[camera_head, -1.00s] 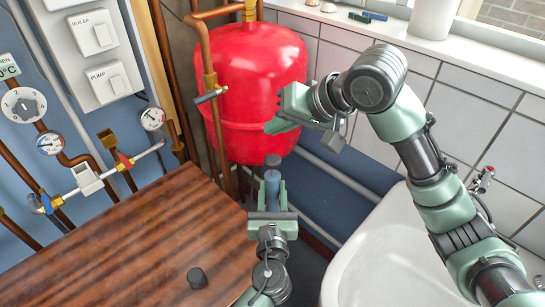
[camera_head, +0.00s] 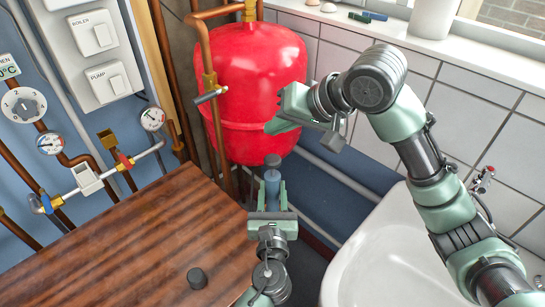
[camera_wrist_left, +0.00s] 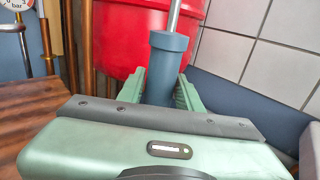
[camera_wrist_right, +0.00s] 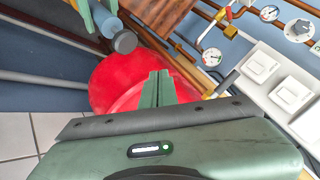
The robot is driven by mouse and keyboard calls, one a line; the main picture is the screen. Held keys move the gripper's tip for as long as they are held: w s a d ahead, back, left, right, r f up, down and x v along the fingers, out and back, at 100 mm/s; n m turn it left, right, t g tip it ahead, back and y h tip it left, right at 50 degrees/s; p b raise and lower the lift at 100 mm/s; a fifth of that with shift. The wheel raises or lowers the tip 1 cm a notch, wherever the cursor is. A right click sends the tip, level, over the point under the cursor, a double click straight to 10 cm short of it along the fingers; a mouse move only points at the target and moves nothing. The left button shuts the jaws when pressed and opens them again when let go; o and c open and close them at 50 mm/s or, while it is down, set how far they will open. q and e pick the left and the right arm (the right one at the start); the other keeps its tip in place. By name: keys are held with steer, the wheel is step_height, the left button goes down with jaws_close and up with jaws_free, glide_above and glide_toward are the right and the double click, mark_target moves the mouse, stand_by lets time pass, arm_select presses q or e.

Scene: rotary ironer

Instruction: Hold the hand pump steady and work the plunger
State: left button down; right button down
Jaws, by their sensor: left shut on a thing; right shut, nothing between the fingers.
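The hand pump is a blue upright cylinder (camera_head: 272,188) with a dark round plunger knob (camera_head: 272,160) above it. My left gripper (camera_head: 270,202) is shut around the pump body. In the left wrist view the blue body (camera_wrist_left: 164,75) stands between the fingers, and a bare metal rod (camera_wrist_left: 175,14) rises from its top collar out of frame. My right gripper (camera_head: 272,127) is shut and empty, above the knob and in front of the red tank, apart from the pump. In the right wrist view the knob (camera_wrist_right: 125,41) shows at upper left, away from the closed fingers (camera_wrist_right: 159,89).
The red tank (camera_head: 250,75) stands close behind the pump, with copper pipes (camera_head: 208,60) beside it. A wooden top (camera_head: 120,245) with a small dark knob (camera_head: 196,278) lies at left. A white basin (camera_head: 385,245) is at right. Gauges and switches line the left wall.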

mark_target(276, 160)
stand_by(0.8)
step_height(276, 160, up, 4)
steer(key=shift+f, duration=0.1)
steer(key=shift+f, duration=0.1)
steer(key=shift+f, duration=4.3)
steer(key=shift+f, duration=0.1)
steer(key=shift+f, duration=0.3)
